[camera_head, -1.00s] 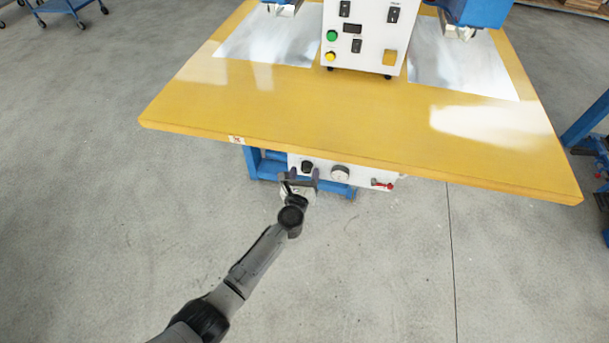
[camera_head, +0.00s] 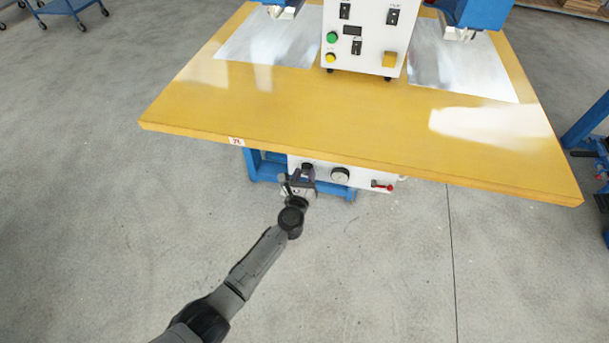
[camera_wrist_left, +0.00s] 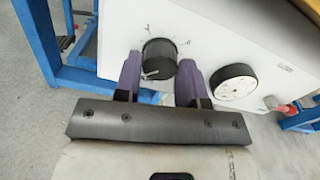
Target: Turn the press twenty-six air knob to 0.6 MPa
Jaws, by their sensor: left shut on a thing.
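The black air knob (camera_head: 307,167) sits on the white panel (camera_head: 363,178) under the press table. In the left wrist view the knob (camera_wrist_left: 160,54) has a pale pointer mark on its lower left rim, and small scale marks are printed around it. My left gripper (camera_head: 301,181) is at the knob. Its two purple fingers (camera_wrist_left: 161,75) are shut on the knob, one on each side. A round pressure gauge (camera_wrist_left: 233,87) is to the right of the knob; it also shows in the head view (camera_head: 340,174). Its reading is too small to tell. My right gripper is not in view.
The yellow tabletop (camera_head: 350,125) overhangs the panel. A red-handled valve (camera_head: 382,185) is right of the gauge. Blue frame legs (camera_wrist_left: 40,45) stand left of the panel. The control box (camera_head: 363,40) is on the table. Open grey floor lies in front.

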